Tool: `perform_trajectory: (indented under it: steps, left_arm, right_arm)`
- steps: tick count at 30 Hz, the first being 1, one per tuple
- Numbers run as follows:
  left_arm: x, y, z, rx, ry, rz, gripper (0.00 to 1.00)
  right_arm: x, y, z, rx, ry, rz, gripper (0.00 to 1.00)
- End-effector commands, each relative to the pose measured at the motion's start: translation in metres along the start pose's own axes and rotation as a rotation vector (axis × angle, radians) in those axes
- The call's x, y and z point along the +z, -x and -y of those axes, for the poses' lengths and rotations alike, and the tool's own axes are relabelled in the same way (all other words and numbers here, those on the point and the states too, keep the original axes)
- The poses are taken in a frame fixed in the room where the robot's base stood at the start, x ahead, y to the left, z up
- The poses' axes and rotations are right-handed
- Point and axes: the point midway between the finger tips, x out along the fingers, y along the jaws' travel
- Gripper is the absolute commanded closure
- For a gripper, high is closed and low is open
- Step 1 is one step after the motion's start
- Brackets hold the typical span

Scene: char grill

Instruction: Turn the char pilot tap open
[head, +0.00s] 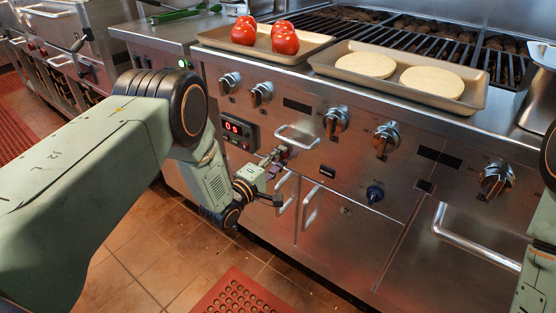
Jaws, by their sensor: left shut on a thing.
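My left gripper (272,164) is at the front panel of the char grill (325,205), below the red digital display. It is shut on a small fitting with a reddish part, which looks like the char pilot tap (283,152). The fingers hide most of the tap, so I cannot tell which way it is turned. A bar handle (297,137) is just above and right of the fingertips. Only part of my right arm shows at the right edge; its gripper is out of view.
Several control knobs (386,138) stick out along the upper panel. Door handles (310,205) are just below the gripper. Trays of tomatoes (285,42) and flat rounds (432,82) rest on top.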

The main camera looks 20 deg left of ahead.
Motion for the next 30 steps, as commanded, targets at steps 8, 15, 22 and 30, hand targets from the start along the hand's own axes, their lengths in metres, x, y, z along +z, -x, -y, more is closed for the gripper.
perform_trajectory:
  steps: [8, 15, 22, 30]
  left_arm:
    - [0.0003, -0.0001, -0.0001, 0.0, 0.006, 0.001, 0.97]
    - [0.0002, -0.0001, -0.0001, 0.0, 0.005, 0.0, 0.56]
    - [0.0001, -0.0001, -0.0001, 0.0, 0.004, 0.0, 0.43]
    - [-0.0003, 0.0025, 0.0001, 0.0, 0.004, -0.001, 0.43]
  right_arm:
    - [0.0, 0.0, 0.0, 0.0, 0.0, 0.0, 0.6]
    - [0.0, 0.0, 0.0, 0.0, 0.0, 0.0, 0.6]
    - [0.0, 0.0, 0.0, 0.0, 0.0, 0.0, 0.6]
    - [0.0, 0.0001, 0.0, 0.0, 0.0, 0.0, 0.6]
